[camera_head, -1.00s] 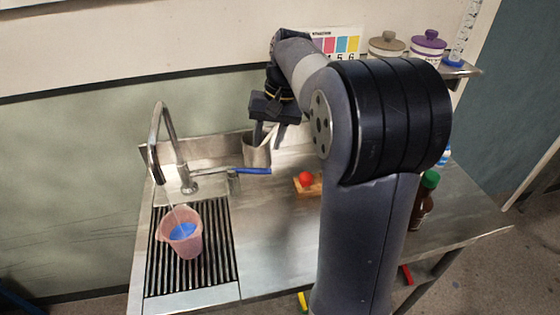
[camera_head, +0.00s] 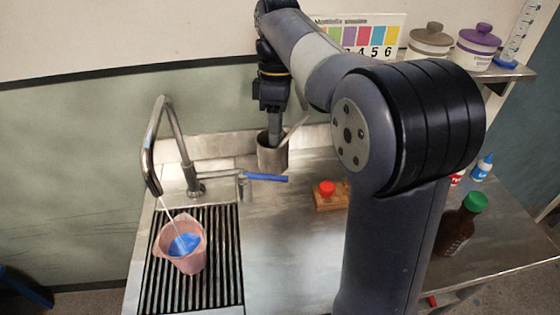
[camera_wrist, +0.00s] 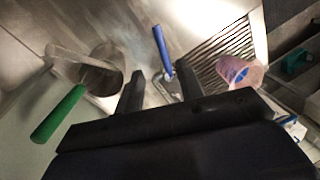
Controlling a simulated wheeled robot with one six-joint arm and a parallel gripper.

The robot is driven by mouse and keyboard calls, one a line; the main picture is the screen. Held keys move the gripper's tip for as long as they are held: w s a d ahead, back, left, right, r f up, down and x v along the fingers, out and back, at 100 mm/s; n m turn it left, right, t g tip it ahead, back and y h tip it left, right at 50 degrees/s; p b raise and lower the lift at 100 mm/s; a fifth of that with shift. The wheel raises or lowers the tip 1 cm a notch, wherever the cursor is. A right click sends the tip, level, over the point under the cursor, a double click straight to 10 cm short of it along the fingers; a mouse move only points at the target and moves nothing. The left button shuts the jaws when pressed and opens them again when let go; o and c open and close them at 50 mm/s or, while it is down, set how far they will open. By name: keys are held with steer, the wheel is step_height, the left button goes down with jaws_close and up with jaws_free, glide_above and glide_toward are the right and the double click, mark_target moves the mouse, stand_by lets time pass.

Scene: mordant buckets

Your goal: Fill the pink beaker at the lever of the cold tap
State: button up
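The pink beaker (camera_head: 168,246) stands upright on the drain grate under the tap spout (camera_head: 152,172). A thin stream runs from the spout into it, and blue liquid shows inside below the rim. The beaker also shows at the right of the wrist view (camera_wrist: 252,76). The blue lever of the cold tap (camera_head: 266,178) points right in the head view. It shows in the wrist view (camera_wrist: 162,48) just beyond my fingertips, apart from them. My gripper (camera_wrist: 158,76) is open with nothing between its fingers. In the head view it points down by the metal pot, its fingertips partly hidden.
A metal pot (camera_head: 272,158) holding tools stands right behind the lever; a green handle (camera_wrist: 58,114) sticks out of it. A wooden block with a red knob (camera_head: 327,188) and a brown bottle with green cap (camera_head: 458,232) stand to the right. The counter between grate and block is clear.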

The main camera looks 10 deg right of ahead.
mark_target(264, 177)
steer(key=f, duration=0.3)
steer(key=s+f, duration=0.1)
steer(key=f, duration=0.3)
steer(key=s+f+b, duration=0.1)
steer(key=f, duration=0.2)
steer(key=shift+s+a+f, duration=0.1)
steer(key=shift+a+f, duration=0.05)
steer(key=shift+a, duration=0.15)
steer(key=shift+c, duration=0.6)
jaws_close()
